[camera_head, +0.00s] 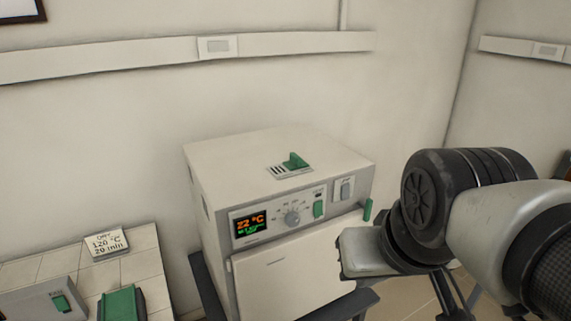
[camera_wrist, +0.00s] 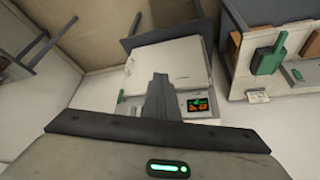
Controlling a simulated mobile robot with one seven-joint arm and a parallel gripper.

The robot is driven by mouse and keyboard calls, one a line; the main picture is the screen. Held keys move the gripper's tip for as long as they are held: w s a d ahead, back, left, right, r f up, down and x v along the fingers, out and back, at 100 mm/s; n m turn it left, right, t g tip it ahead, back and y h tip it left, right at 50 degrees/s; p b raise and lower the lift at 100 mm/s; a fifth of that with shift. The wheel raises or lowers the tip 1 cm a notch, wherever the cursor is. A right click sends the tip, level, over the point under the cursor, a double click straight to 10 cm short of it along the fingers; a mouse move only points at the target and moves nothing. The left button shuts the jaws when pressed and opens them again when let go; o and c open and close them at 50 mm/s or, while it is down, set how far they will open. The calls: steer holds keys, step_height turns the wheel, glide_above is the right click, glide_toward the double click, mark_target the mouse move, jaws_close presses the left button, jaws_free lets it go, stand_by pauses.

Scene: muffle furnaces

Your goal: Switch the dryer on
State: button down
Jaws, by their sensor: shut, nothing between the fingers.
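The dryer (camera_head: 275,185) is a pale box oven on a dark stand against the wall. Its front panel has a lit display (camera_head: 250,224) reading 22 °C, a round knob (camera_head: 291,217), a small green switch (camera_head: 318,209) and a grey rocker switch (camera_head: 344,190). Its door (camera_head: 290,275) looks closed, with a green handle (camera_head: 368,210) at the right. In the wrist view the dryer (camera_wrist: 180,60) appears upside down, with the display (camera_wrist: 197,104) lit. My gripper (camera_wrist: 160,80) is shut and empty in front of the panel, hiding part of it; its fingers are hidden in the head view.
At the left, a tiled bench (camera_head: 40,268) holds a card (camera_head: 106,243) reading 120 °C, 20 min, a grey box with a green switch (camera_head: 60,303) and a green object (camera_head: 122,303). Wall trunking runs above.

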mark_target(319, 209)
steer(key=w+f+t+h+b, duration=0.1)
steer(key=w+f+t+b, duration=0.4)
steer(key=w+f, duration=1.65)
steer(key=w+d+f+n+t+h+b, duration=0.1)
steer(key=w+d+f+n+h+b, duration=0.1)
steer(key=w+d+h, duration=0.15)
steer(key=r+n+t, duration=0.1)
steer(key=w+r+n+t+h+b, duration=0.1)
steer(key=r+n+t, duration=0.1)
steer(key=w+d+r+n+t+h+b, duration=0.1)
steer(key=r+t, duration=0.1)
steer(key=shift+w+d+n, duration=0.1)
steer(key=shift+w+n, duration=0.05)
steer(key=shift+n, duration=0.15)
steer(key=w+a+f+b, duration=0.1)
steer(key=w+a, duration=0.2)
steer(key=w, duration=0.5)
steer(key=shift+a, duration=0.35)
steer(key=shift+f, duration=0.1)
stand_by(0.6)
